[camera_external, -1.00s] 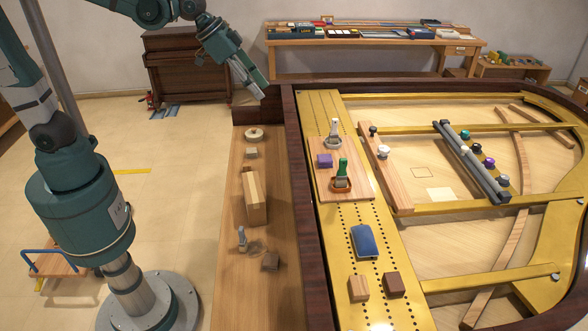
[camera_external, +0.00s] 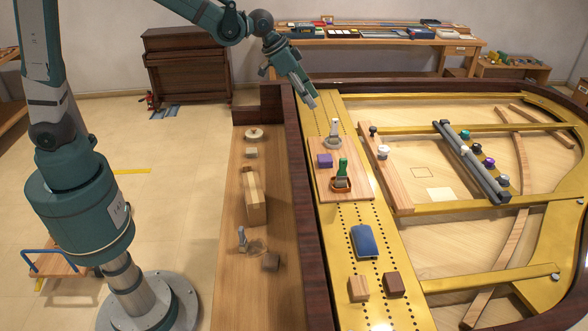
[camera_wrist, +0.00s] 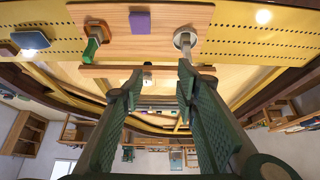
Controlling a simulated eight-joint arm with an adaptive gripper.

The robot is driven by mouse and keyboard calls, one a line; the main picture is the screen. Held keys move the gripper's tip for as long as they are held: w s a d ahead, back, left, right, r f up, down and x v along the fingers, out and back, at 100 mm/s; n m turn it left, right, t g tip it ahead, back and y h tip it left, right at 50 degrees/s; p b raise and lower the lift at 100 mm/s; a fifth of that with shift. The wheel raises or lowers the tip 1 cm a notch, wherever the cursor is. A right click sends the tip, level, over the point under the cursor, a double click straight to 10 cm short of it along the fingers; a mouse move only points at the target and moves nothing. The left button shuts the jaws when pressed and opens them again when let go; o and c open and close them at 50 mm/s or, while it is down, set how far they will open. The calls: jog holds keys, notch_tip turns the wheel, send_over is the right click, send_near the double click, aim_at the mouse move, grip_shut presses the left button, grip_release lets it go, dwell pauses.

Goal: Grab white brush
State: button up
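The white brush (camera_external: 333,131) stands upright at the far end of a wooden board (camera_external: 348,189) on the gold piano frame. In the wrist view the white brush (camera_wrist: 185,41) is at upper right, just beyond the right fingertip, with its handle pointing toward me. My gripper (camera_external: 313,102) is above and behind the brush, near the far end of the frame. In the wrist view my gripper (camera_wrist: 160,82) is open, with nothing between its two green fingers.
On the same board are a purple block (camera_external: 324,160) and a green-handled brush (camera_external: 342,172). A blue block (camera_external: 364,241) and two brown blocks (camera_external: 394,284) lie nearer. A raised dark wooden rim (camera_external: 308,200) runs along the left of the frame.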

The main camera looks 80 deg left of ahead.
aim_at(334, 119)
jog(key=w+a+f, duration=0.2)
jog(key=w+f, duration=0.1)
jog(key=f, duration=0.1)
jog(key=w+a+f, duration=0.3)
jog(key=w+f, duration=0.1)
jog(key=w+a+f, duration=0.3)
jog(key=f, duration=0.1)
jog(key=shift+w+f, duration=0.15)
jog(key=shift+w, duration=0.15)
jog(key=shift+x, duration=1.3)
jog(key=shift+w+f+p, duration=0.1)
jog(key=shift+f+p, duration=0.05)
jog(key=shift+p, duration=0.15)
jog(key=shift+x, duration=2.4)
jog(key=shift+d, duration=0.15)
grip_shut()
